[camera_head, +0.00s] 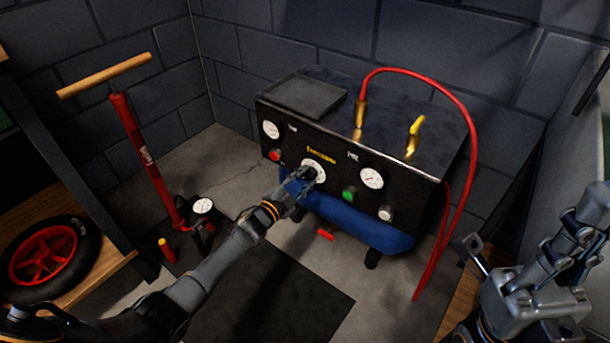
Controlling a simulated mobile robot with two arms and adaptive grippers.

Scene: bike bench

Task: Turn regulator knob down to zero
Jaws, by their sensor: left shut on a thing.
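The compressor (415,170) has a black front panel with the regulator knob (314,166) near its middle, ringed by a white dial face. My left gripper (308,181) reaches in from the lower left and is shut on the knob. Its fingers cover much of the knob, so I cannot read its setting. One gauge (271,129) is at the panel's left and another gauge (372,178) is right of the knob. Their needles are too small to read. My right gripper (486,268) is at the lower right, away from the panel; its fingers are not clear.
A red hose (471,130) loops from the compressor top down its right side. Red, green and white buttons sit on the panel. A blue tank (360,226) is below. A red floor pump (145,160) stands left, near a wheel (45,252) on a wooden shelf.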

